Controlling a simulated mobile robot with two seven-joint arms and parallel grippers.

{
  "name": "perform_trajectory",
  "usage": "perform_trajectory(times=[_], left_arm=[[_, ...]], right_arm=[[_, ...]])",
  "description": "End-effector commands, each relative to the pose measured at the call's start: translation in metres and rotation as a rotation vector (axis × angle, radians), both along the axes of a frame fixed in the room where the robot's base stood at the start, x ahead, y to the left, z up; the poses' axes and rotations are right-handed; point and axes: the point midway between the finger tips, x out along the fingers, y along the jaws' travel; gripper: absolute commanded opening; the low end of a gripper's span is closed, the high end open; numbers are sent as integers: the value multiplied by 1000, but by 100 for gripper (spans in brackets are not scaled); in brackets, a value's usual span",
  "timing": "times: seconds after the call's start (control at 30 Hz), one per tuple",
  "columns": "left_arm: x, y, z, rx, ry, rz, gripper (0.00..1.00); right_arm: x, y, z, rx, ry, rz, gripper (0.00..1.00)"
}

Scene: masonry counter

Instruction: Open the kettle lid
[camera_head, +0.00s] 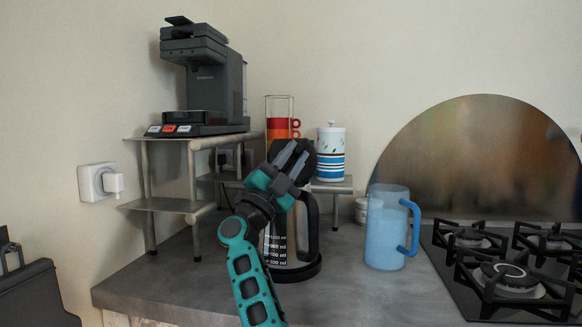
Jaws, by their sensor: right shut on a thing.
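The kettle (277,243) stands on its black base on the counter (170,272). It has a clear body with volume marks and a black handle (312,222) on its right side. Its black round lid (308,167) shows at the top, tilted up behind my gripper fingers. My right gripper (290,156), on the teal arm from below, is shut on the lid. The gripper and wrist hide part of the lid and the kettle's upper left. My left gripper is not in view.
The counter's left front is clear.

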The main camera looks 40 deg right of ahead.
Motion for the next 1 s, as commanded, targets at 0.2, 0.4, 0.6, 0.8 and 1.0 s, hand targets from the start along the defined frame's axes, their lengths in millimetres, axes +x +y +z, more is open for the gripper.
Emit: perform_trajectory(times=[0.2,0.4,0.6,0.8,1.0], left_arm=[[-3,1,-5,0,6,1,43],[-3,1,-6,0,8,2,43],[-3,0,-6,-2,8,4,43],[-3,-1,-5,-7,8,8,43],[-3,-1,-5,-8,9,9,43]], right_arm=[[-1,0,0,-3,-20,2,0],[-1,0,0,-3,-20,1,0],[-1,0,0,-3,-20,1,33],[-1,0,0,-2,-19,0,49],[-1,0,-1,-2,-19,0,49]])
